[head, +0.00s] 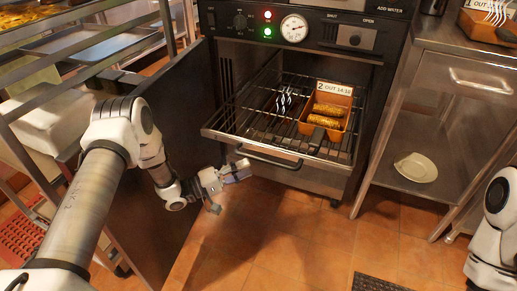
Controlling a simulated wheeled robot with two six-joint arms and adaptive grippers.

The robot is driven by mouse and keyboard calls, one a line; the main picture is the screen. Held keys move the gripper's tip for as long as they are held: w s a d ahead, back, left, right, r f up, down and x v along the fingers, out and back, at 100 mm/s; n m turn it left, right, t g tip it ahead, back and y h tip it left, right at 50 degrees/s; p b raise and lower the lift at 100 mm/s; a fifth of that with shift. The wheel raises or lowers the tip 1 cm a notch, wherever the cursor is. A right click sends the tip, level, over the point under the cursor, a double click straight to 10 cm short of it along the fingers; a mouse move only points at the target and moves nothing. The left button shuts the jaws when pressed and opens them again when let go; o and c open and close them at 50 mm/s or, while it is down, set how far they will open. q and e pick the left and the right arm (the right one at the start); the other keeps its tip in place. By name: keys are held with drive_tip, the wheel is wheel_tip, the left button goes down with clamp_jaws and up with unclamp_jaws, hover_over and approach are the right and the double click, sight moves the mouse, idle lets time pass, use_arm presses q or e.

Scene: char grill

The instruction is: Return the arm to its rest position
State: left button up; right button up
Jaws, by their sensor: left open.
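My left arm reaches in from the left, and my left gripper (229,187) hangs over the tiled floor, in front of and below the left end of the pulled-out oven rack (262,112). The gripper is open and nothing shows between its fingers. It appears apart from the rack and the oven. Part of my right arm shows at the right edge, but its gripper is outside the picture.
The oven (330,32) stands open, its door (165,130) swung left beside my left arm. On the rack sits an orange tray (338,124) holding browned food and a label. A steel table (463,75) with a plate (416,167) on its shelf stands right.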

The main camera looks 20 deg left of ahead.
use_arm(q)
drive_tip(key=s+d+f+n+g, duration=0.1)
drive_tip(key=s+d+f, duration=0.15)
drive_tip(key=d, duration=0.45)
drive_tip(key=s+d+f+g+y, duration=0.3)
drive_tip(key=s+f+y, duration=0.45)
drive_tip(key=f, duration=0.25)
drive_tip(key=s+a+f+m+g+y, duration=0.2)
drive_tip(key=s+a+g, duration=0.1)
drive_tip(key=s, duration=0.6)
drive_tip(key=s+a+f+m+g+y, duration=0.2)
drive_tip(key=s+a+m+g+y, duration=0.1)
drive_tip(key=s, duration=0.5)
drive_tip(key=s+a+f+m+g+y, duration=0.2)
drive_tip(key=s+a+g, duration=0.1)
drive_tip(key=s, duration=0.6)
wheel_tip(320, 180, up, 26)
drive_tip(key=p, duration=2.6)
drive_tip(key=shift+w+r, duration=0.15)
drive_tip(key=shift+w, duration=0.2)
